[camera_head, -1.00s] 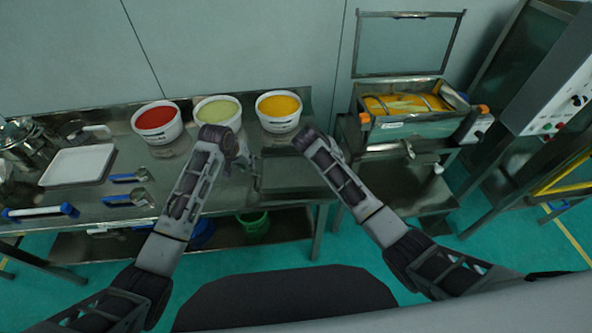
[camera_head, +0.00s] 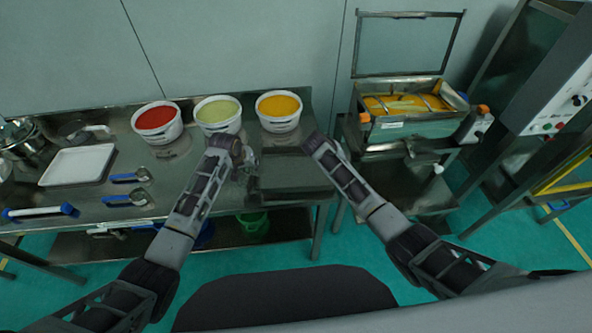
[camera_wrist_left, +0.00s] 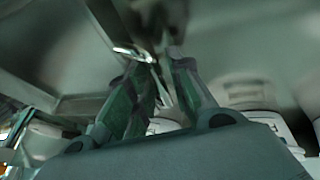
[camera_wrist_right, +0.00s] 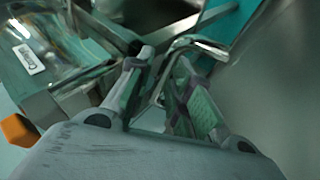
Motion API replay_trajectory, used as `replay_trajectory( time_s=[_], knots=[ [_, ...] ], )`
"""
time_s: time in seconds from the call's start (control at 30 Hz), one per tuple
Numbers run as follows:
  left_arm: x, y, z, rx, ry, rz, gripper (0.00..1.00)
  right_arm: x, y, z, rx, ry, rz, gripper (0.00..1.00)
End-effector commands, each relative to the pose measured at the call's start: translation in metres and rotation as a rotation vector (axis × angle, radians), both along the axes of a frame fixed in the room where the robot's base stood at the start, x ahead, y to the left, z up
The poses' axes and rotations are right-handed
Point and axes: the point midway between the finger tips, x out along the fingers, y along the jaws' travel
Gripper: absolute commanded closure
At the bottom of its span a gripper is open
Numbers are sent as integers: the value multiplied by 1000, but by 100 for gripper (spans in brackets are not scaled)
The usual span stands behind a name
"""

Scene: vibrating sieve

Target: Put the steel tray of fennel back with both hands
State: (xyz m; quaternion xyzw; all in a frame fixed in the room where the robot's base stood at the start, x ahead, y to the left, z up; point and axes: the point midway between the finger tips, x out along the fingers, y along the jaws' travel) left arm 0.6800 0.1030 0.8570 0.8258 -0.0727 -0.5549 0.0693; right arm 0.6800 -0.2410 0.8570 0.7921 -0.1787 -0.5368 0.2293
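The steel tray (camera_head: 287,172) is a dark, shiny rectangle between my two hands, over the right end of the steel table. I cannot make out fennel in it. My left gripper (camera_head: 240,160) is at its left side; in the left wrist view a bright bent handle (camera_wrist_left: 132,53) passes between the fingers, which appear closed around it. My right gripper (camera_head: 314,143) is at its right side; in the right wrist view a bent wire handle (camera_wrist_right: 200,44) runs between the fingers, which also appear closed on it. The arms hide parts of the tray.
White tubs of red (camera_head: 157,122), pale green (camera_head: 218,114) and orange-yellow (camera_head: 279,110) contents stand behind the tray. A white tray (camera_head: 78,165) and blue-handled scoops (camera_head: 128,177) lie left. The sieve machine (camera_head: 410,126), holding yellow material under its raised lid, stands right.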

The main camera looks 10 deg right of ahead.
Motion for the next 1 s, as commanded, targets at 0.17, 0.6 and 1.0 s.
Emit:
replay_trajectory(
  time_s=[0.17,0.6,1.0],
  knots=[
    [0,0,0,0,0,0,89,0,0,0,0,0,0,89],
    [0,0,0,0,0,0,100,0,0,0,0,1,-1,100],
    [0,0,6,0,-1,0,100,0,0,5,-1,0,0,100]
  ],
)
